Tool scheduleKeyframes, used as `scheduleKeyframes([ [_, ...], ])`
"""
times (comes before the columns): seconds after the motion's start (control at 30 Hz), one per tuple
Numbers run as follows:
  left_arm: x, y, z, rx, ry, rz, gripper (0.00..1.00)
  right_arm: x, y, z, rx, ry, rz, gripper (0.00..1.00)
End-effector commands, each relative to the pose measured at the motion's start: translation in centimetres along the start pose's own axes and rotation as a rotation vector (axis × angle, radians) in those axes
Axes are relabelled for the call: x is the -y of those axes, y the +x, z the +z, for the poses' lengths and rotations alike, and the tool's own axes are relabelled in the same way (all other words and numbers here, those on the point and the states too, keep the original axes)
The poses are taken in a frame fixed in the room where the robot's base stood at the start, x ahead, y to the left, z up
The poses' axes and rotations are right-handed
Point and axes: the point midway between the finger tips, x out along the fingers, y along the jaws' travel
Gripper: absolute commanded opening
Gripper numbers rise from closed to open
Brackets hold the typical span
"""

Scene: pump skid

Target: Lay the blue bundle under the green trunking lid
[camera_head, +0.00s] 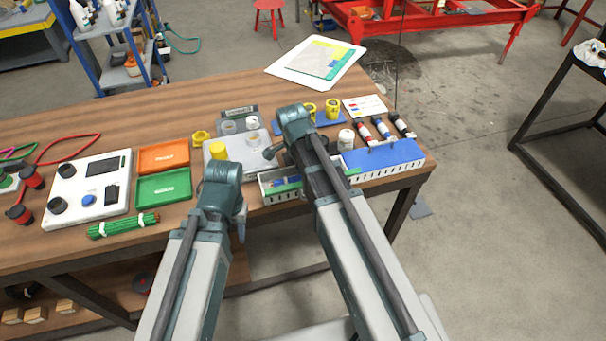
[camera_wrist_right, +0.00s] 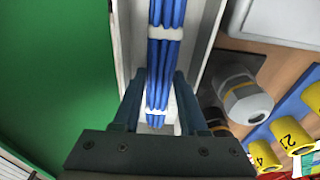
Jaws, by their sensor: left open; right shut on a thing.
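The blue bundle (camera_wrist_right: 162,60), cables tied with white bands, lies lengthwise between the white walls of the trunking (camera_wrist_right: 205,30) in the right wrist view. My right gripper (camera_wrist_right: 158,88) is shut on it, one finger on each side. A large green panel, seemingly the green trunking lid (camera_wrist_right: 50,70), stands beside the left wall, not over the bundle. In the head view the slotted trunking (camera_head: 275,197) is partly hidden by my right arm, with a little blue bundle (camera_head: 281,183) showing. My left gripper (camera_head: 240,225) is open and empty, left of the trunking near the table's front edge.
A blue lid (camera_head: 385,156) covers the trunking's right part. A green cable bundle (camera_head: 123,226), an orange tray (camera_head: 163,157) and a green tray (camera_head: 163,187) lie to the left. Yellow marker rolls (camera_wrist_right: 293,135) and a white-grey bottle (camera_wrist_right: 242,98) stand close right of the trunking.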

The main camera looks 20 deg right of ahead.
Motion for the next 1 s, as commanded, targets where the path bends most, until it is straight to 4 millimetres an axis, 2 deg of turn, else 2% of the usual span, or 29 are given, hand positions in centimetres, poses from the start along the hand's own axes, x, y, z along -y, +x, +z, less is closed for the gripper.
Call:
scheduleKeyframes([
  [0.03,0.0,0.0,0.0,0.000,0.000,0.000,0.42,0.0,0.0,0.0,0.000,0.000,0.000,0.00],
  [0.07,0.0,0.0,0.0,0.000,0.000,0.000,0.42,0.0,0.0,0.0,0.000,0.000,0.000,0.47],
  [0.23,0.0,0.0,0.0,0.000,0.000,0.000,0.42,0.0,0.0,0.0,0.000,0.000,0.000,0.77],
  [0.67,0.1,-0.7,0.0,0.000,0.000,0.000,0.42,0.0,-0.7,0.0,0.000,0.000,0.000,0.77],
  [0.87,0.2,-2.6,0.1,0.000,0.000,0.000,0.42,0.0,-2.6,0.0,0.000,0.000,-0.001,0.77],
  [1.0,0.4,-4.5,0.3,0.000,0.000,0.000,0.42,0.0,-4.6,-0.1,0.000,-0.001,-0.001,0.77],
])
